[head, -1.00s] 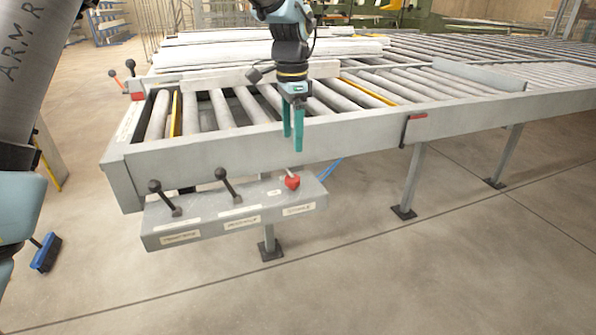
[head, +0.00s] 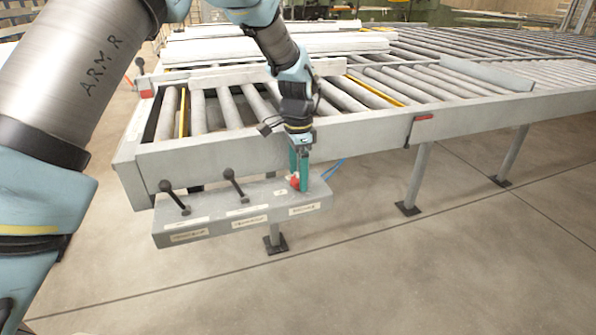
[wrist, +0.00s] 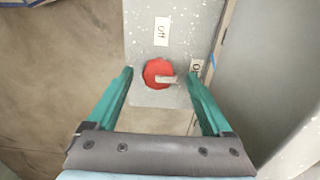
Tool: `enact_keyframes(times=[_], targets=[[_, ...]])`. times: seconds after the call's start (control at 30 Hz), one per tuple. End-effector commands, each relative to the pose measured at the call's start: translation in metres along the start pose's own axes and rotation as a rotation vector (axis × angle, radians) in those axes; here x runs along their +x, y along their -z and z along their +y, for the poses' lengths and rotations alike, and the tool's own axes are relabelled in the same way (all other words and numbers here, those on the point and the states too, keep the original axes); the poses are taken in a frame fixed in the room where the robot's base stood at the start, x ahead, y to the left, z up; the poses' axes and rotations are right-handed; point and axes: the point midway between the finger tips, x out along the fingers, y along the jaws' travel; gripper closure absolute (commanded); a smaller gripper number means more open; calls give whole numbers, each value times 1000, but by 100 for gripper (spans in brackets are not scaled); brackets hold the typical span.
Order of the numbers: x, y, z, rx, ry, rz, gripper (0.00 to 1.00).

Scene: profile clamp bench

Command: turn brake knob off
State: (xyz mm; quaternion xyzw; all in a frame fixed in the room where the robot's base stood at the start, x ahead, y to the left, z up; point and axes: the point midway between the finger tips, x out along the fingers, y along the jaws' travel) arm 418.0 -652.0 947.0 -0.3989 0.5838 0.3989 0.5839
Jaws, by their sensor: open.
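The brake knob (wrist: 157,73) is red with a pale pointer bar and sits at the end of the grey control box (head: 240,228). In the wrist view its pointer reaches to the right, toward a partly hidden label (wrist: 196,68); a label reading "Off" (wrist: 162,31) is above the knob. In the head view the knob (head: 295,182) is partly hidden by my fingers. My gripper (head: 299,178) points down at the knob, fingers apart. In the wrist view the open teal fingers (wrist: 160,88) stand left and right of the knob; contact is not visible.
Two black-knobbed levers (head: 173,198) (head: 236,186) stand on the box left of the knob. The roller conveyor's grey side rail (head: 380,131) runs just behind and above the box. A red-handled clamp (head: 422,118) hangs on the rail at right. The floor in front is clear.

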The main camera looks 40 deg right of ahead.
Motion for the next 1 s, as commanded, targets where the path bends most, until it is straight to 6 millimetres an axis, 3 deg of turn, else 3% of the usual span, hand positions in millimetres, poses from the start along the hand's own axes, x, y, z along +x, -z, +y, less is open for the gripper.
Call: enact_keyframes(times=[0.07,0.77,1.0], targets=[[0,0,0,0,0,0,19],[-1,0,0,0,0,0,98],[0,0,0,-14,0,0,100]])
